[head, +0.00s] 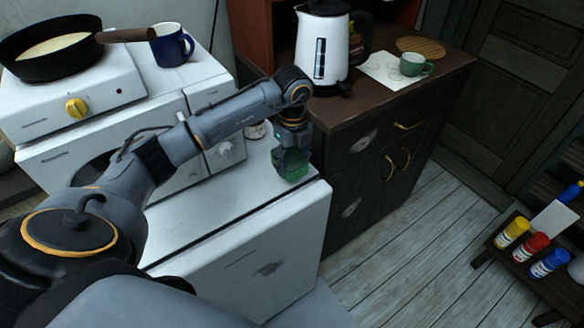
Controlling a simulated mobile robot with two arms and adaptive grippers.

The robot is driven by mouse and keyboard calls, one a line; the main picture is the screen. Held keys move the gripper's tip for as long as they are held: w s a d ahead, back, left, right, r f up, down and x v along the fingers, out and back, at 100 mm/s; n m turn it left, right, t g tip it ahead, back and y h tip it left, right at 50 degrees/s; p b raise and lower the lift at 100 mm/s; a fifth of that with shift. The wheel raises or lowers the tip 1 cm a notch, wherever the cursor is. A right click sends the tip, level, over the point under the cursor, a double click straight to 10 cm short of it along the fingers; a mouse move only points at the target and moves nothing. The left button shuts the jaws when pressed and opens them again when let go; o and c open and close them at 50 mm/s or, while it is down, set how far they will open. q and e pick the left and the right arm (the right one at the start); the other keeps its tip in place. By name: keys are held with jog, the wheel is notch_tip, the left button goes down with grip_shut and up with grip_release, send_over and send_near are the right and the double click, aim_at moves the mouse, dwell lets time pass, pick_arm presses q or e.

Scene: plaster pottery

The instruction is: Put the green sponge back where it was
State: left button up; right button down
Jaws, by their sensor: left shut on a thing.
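The green sponge (290,174) is at the right end of the white worktop, close to its corner by the dark cabinet. My left gripper (292,160) points down over it and is shut on it. The gripper covers the sponge's upper part. I cannot tell whether the sponge touches the white top (215,215). My right gripper is not in the head view.
A dark cabinet (345,180) stands just right, bearing a white kettle (322,45) and a green cup (414,64). A pan (50,48) and a blue mug (171,45) are at upper left. A small can (256,130) stands behind the gripper. Paint bottles (531,246) are at right.

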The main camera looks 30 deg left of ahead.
pick_arm(q)
jog(key=f, duration=0.1)
jog(key=f+p, duration=0.1)
jog(key=f, duration=0.1)
jog(key=shift+w+a+f, duration=0.1)
jog(key=shift+a+f, duration=0.05)
jog(key=shift+a, duration=0.1)
jog(key=shift+f, duration=0.2)
jog(key=shift+f, duration=0.2)
jog(key=o, duration=1.1)
jog(key=shift+r, duration=0.1)
